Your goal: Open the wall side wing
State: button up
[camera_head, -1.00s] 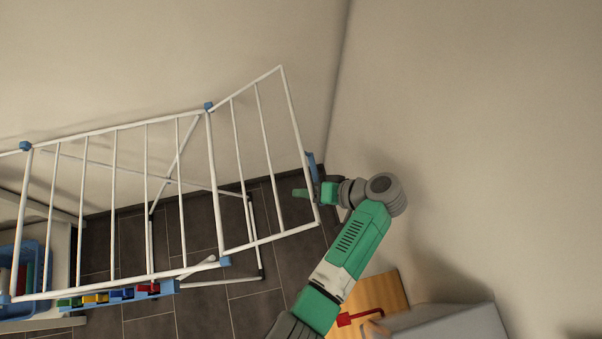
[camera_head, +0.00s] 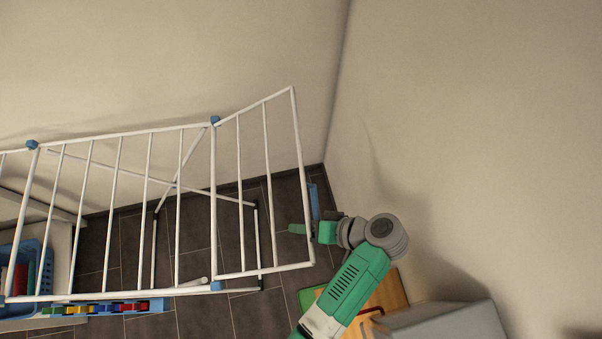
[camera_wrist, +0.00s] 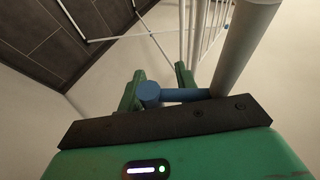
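The white drying rack (camera_head: 130,130) stands along the wall in the head view. Its right wing (camera_head: 298,150), nearest the wall corner, extends at an angle from the blue hinge joints. A blue handle piece (camera_head: 314,200) shows beside the wing's outer bar. My gripper (camera_head: 300,229) is at the outer bar, with its green fingers partly under it. In the wrist view, the fingers of my gripper (camera_wrist: 157,85) are apart. A blue rod (camera_wrist: 149,93) lies in front of the gap between them, close to the left finger. A thick pale bar (camera_wrist: 243,45) passes close on the right. Contact cannot be told.
A wall (camera_head: 450,130) stands close to the right of my arm. A grey box-like top (camera_head: 450,318) and a wooden board (camera_head: 385,295) are at lower right. A blue basket (camera_head: 38,270) and colourful toy vehicles (camera_head: 105,309) are at lower left. Dark tiled floor (camera_head: 195,240) shows below.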

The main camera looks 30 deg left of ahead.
jog(key=w+d+r+p, duration=0.1)
jog(key=w+d+p, duration=0.1)
jog(key=d+p, duration=0.2)
jog(key=d, duration=0.3)
jog(key=shift+r, duration=0.4)
jog(key=shift+c, duration=0.3)
